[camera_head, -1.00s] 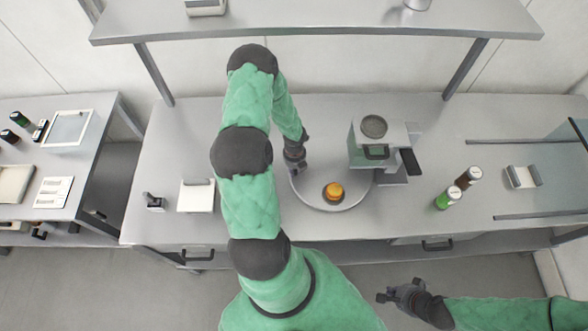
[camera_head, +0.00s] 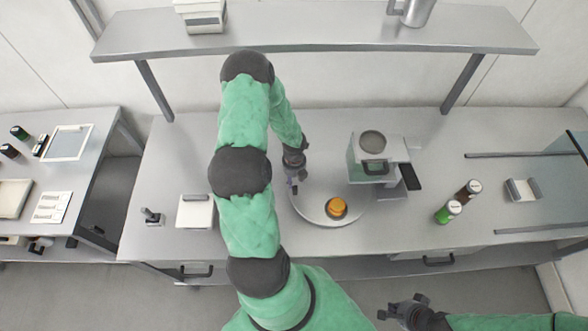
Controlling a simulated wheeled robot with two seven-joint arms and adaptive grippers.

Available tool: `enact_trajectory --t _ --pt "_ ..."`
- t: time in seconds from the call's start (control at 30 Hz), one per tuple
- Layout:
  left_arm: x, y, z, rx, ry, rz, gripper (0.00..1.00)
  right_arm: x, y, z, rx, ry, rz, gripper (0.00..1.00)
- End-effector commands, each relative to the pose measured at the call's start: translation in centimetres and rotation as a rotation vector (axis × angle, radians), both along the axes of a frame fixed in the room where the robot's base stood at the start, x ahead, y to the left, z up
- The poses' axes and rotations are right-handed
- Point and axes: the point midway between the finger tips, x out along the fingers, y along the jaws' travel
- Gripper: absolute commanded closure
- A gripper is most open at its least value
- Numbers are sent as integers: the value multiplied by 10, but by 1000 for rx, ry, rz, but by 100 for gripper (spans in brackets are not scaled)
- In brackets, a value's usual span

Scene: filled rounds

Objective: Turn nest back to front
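A round grey disc (camera_head: 318,214) lies on the middle worktop. A small orange round piece (camera_head: 337,206) sits in a dark seat near the disc's front right edge; I cannot tell which of these is called the nest. My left gripper (camera_head: 293,186) points down at the left rim of the disc, left of the orange piece. Its fingers are small and dark, so I cannot tell whether they are open or touch the rim. My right gripper (camera_head: 385,311) is off the front of the worktop, low in the picture, with its fingers apart and empty.
A grey-green machine (camera_head: 362,158) with a round top stands behind and right of the disc. A white pad (camera_head: 195,212) lies left. A raised shelf (camera_head: 320,40) spans the back.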

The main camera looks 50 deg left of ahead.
Motion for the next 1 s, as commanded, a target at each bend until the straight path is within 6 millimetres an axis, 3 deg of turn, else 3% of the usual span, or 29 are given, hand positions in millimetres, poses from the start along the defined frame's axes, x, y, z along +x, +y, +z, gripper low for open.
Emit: enact_trajectory --t 0.2,0.4,0.83,1.0 --pt "0 1 46 4 -2 1 57 0 0 0 0 0 0 100" --pt "0 1 71 3 -1 0 57 0 0 0 0 0 0 100" --pt "-1 0 80 1 1 0 57 0 0 0 0 0 0 100" --pt "-3 2 77 1 14 11 100 0 0 -9 0 0 0 100"
